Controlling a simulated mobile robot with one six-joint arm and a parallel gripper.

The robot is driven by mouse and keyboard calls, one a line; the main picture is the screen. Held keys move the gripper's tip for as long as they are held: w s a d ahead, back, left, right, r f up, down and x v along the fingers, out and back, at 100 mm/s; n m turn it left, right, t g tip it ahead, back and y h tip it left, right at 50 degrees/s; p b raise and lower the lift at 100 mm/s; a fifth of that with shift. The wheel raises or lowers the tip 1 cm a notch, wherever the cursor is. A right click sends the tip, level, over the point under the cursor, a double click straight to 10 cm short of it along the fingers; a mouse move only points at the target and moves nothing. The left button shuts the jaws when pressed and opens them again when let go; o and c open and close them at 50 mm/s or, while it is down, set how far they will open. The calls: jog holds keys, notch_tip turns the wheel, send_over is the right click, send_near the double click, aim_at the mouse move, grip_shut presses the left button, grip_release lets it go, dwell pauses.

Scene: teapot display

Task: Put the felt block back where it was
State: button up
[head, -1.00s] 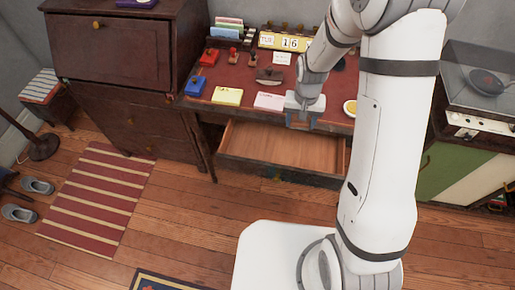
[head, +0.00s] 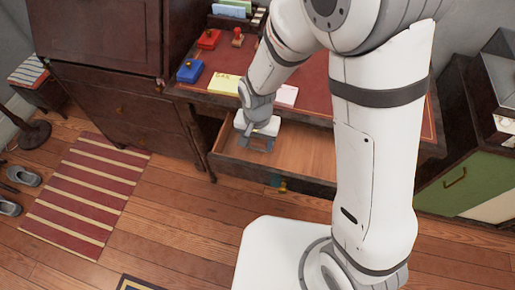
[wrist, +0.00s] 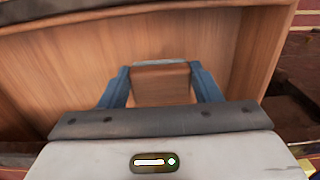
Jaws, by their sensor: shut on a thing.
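My gripper (head: 257,147) is over the left part of the open desk drawer (head: 315,165) in the head view, pointing down. In the wrist view its two blue fingers (wrist: 160,72) are shut on the felt block (wrist: 160,86), a small brown wooden block with a grey strip along its far edge. The block is between the fingers, with bare drawer floor and wooden drawer walls beyond it. I cannot tell whether it touches the drawer floor. In the head view the block is too hidden to make out.
The red desktop above the drawer holds a blue box (head: 190,70), a yellow note pad (head: 225,84), a pink note (head: 286,95) and red items (head: 209,39). A dark cabinet (head: 95,40) stands left.

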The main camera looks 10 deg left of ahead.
aim_at(257, 149)
jog(key=shift+f+b, duration=0.3)
jog(key=shift+f, duration=1.65)
jog(key=shift+f, duration=0.2)
jog(key=o, duration=1)
jog(key=shift+r, duration=0.15)
